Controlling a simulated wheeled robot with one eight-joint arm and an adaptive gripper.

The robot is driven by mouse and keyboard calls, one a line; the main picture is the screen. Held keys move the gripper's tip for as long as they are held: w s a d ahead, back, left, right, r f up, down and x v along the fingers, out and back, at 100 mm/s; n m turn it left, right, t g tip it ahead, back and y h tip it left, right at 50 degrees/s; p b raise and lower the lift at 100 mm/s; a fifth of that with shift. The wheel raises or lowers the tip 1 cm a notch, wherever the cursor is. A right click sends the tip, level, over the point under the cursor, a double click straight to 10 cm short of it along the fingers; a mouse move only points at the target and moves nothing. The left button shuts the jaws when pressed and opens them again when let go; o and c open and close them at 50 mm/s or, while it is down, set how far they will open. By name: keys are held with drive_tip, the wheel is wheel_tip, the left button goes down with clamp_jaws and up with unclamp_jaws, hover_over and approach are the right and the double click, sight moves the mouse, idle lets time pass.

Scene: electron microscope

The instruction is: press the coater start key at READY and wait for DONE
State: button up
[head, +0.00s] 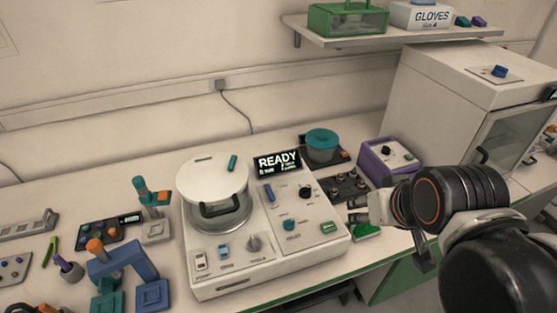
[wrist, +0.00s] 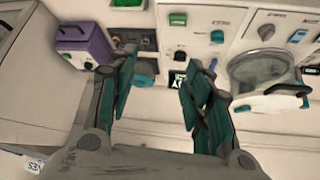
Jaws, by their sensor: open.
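The coater (head: 245,277) is a white bench unit with a round lidded chamber (head: 212,180) on its left. Its display (head: 277,162) reads READY above smaller text I cannot read. A green key (head: 328,227) sits at the panel's front right; its label is too small to read. The key also shows in the wrist view (wrist: 178,19), where the picture is upside down. My gripper (head: 352,210) is open and empty, just right of the panel and apart from the key. In the wrist view, my gripper's fingers (wrist: 160,60) are spread, partly covering the display.
The panel also has a black knob (head: 305,192), a teal knob (head: 290,225) and a blue lever (head: 269,192). A purple box (head: 378,160) and a teal round container (head: 322,143) stand behind my gripper. A blue stand (head: 125,260) is left of the coater.

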clamp_jaws()
idle(1.1)
